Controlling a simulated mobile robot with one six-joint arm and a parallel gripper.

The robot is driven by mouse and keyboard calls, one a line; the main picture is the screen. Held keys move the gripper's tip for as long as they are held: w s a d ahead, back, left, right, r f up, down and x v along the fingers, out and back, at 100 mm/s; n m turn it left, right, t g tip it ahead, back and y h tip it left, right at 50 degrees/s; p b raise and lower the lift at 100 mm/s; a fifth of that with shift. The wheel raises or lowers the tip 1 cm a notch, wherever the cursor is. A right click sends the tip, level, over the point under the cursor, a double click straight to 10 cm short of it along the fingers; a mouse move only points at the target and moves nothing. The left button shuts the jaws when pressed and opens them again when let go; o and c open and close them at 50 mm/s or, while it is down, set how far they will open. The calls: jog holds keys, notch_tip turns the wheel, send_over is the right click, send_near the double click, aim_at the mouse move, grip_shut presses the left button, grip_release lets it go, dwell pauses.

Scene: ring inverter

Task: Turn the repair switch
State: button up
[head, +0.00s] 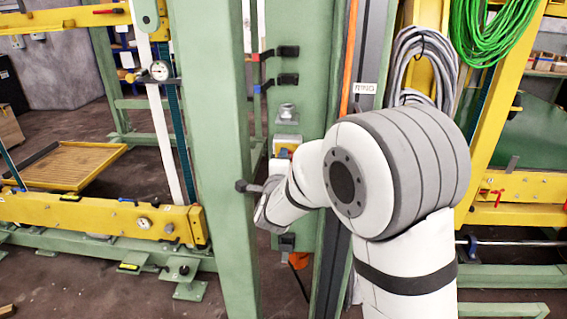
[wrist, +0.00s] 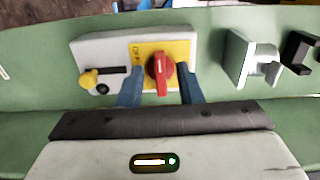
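The repair switch (wrist: 160,72) is a red rotary knob on a yellow plate. The plate sits on a light grey box (wrist: 92,50) fixed to a green panel. My gripper's two blue fingers stand apart, one on each side of the knob's lower end, with gaps visible. I cannot tell whether the fingertips reach past the handle in depth. In the head view my arm covers most of the switch, and the gripper (head: 284,153) is largely hidden.
A grey bracket (wrist: 262,66) and a black part (wrist: 298,52) stick out of the panel to the right. In the head view a green post (head: 215,150) stands close left of my arm.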

jog(key=s, duration=0.7)
jog(key=shift+s+a+b, duration=0.15)
jog(key=shift+s+b, duration=0.15)
jog(key=shift+s, duration=0.1)
jog(key=shift+s, duration=0.1)
